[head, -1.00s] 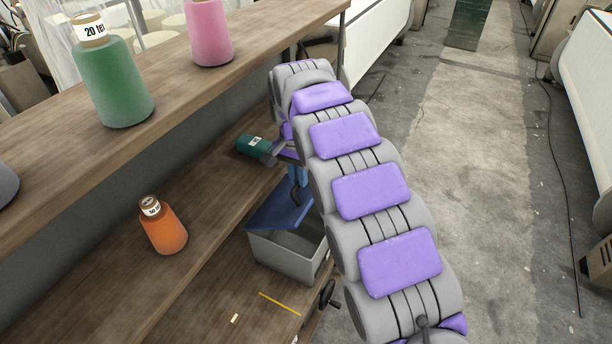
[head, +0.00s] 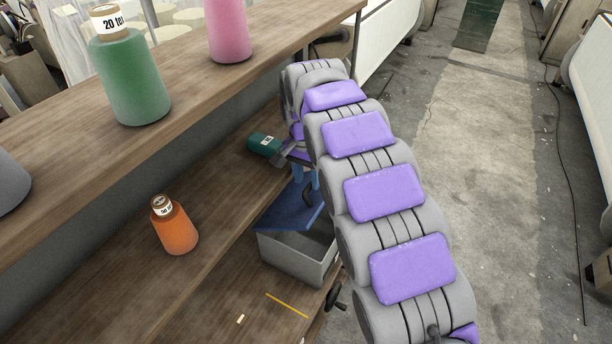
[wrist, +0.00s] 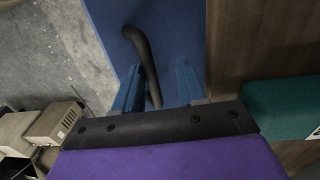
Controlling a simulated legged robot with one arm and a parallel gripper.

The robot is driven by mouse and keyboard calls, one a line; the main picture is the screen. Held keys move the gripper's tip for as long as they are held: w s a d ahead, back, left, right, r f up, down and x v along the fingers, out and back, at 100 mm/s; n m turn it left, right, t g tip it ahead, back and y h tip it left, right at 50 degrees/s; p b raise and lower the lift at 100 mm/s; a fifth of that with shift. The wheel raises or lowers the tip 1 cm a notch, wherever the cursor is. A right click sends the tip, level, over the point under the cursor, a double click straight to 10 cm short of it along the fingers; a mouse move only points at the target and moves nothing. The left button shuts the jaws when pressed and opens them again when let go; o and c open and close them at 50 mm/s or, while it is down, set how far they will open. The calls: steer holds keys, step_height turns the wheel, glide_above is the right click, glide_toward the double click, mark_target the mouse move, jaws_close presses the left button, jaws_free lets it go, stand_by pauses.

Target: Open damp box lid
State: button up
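The damp box (head: 290,262) is a grey open-topped bin on the lower wooden shelf in the head view. Its blue lid (head: 288,208) sits tilted at the far side, and part of the grey inside shows in front of it. A black curved handle (wrist: 140,45) stands on the blue lid (wrist: 180,35) in the wrist view. My gripper (wrist: 158,88) has its two blue fingers apart on either side of the handle. The handle is close to the left finger, with a gap to the right one. My arm partly hides the gripper and box in the head view.
A green cone (head: 264,144) lies on its side close by my gripper. An orange cone (head: 175,227) stands on the lower shelf. A yellow stick (head: 287,305) lies in front of the box. A black hand wheel (head: 335,297) sits at the shelf edge. The aisle floor (head: 480,180) is clear.

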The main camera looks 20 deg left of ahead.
steer(key=s+d+r, duration=0.4)
steer(key=s+d, duration=0.5)
steer(key=s, duration=0.3)
steer(key=shift+s+d+r, duration=0.3)
steer(key=shift+r, duration=0.05)
stand_by(0.7)
